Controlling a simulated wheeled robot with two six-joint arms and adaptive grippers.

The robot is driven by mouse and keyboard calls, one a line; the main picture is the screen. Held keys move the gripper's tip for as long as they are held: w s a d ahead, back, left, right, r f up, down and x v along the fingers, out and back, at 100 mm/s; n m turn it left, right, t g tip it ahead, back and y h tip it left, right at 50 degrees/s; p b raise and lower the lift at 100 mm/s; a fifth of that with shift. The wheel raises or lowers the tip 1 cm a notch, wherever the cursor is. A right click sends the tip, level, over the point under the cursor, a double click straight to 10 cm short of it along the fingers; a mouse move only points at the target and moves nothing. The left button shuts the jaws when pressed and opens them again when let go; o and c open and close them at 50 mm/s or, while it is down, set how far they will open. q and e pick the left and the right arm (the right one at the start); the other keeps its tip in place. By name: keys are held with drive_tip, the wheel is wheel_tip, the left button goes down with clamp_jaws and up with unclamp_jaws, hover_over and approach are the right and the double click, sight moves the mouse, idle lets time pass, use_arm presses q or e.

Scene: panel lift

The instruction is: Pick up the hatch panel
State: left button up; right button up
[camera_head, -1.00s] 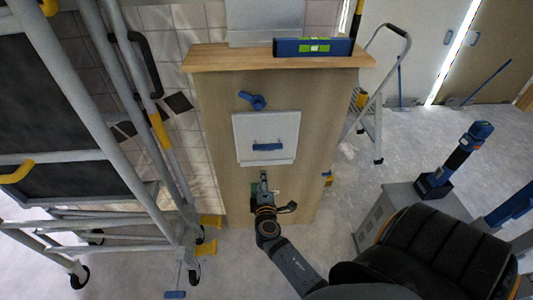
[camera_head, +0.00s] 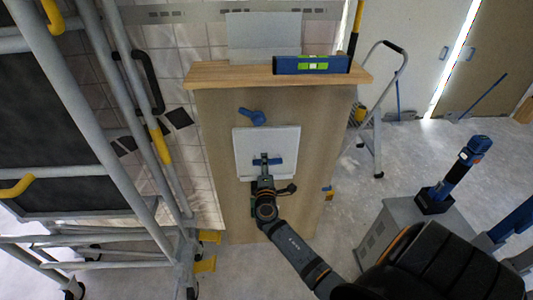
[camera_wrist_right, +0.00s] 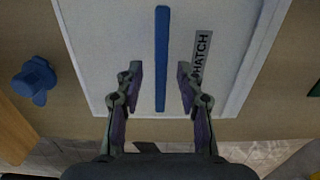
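The hatch panel (camera_head: 285,140) is a white square with a blue bar handle (camera_head: 275,161), set on the front of a wooden cabinet. The right wrist view shows the panel (camera_wrist_right: 100,40), its HATCH label (camera_wrist_right: 201,54) and the blue handle (camera_wrist_right: 162,60). My right gripper (camera_head: 264,163) is in front of the handle. In the right wrist view the gripper (camera_wrist_right: 159,85) is open, with one finger on each side of the handle and gaps between. I cannot tell whether the fingertips touch the panel. My left gripper is not in view.
A blue knob (camera_head: 252,118) is above the panel on the wooden cabinet (camera_head: 225,190). A blue level (camera_head: 312,65) lies on the cabinet top. Scaffolding (camera_head: 110,130) stands at the left and a stepladder (camera_head: 376,120) at the right. Open floor shows on the right.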

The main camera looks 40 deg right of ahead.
drive_tip(key=shift+x, duration=1)
clamp_jaws()
